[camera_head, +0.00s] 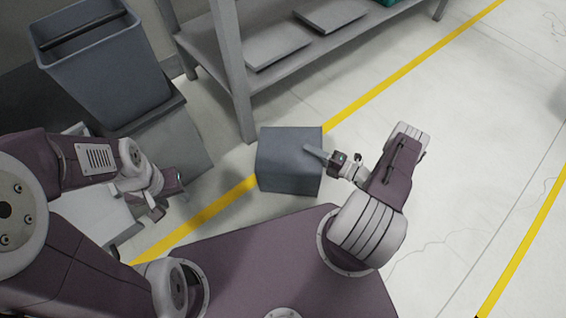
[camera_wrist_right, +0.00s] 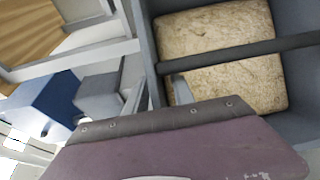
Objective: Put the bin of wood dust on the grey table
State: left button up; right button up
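A tall grey bin (camera_head: 105,75) with a dark bar across its open top stands at the upper left in the head view; its contents are not visible there. The right wrist view shows a grey bin (camera_wrist_right: 297,70) with tan wood dust (camera_wrist_right: 220,80) inside and a dark bar above it. I cannot tell if these are the same bin. My right gripper (camera_head: 318,155) is at the right edge of a grey box (camera_head: 290,160); its grip is unclear. My left gripper (camera_head: 170,198) is open and empty at the left, below the tall bin. The grey table (camera_head: 240,85) stands at the top.
Grey panels (camera_head: 277,42) lie on the table's lower shelf. The tall bin stands on a grey base near the wall. Open floor (camera_head: 470,120) with yellow lines lies to the right. A blue object (camera_wrist_right: 42,103) shows at the left in the right wrist view.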

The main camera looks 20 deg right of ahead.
grip_shut()
dwell(1.3)
jog(key=shift+r, duration=0.1)
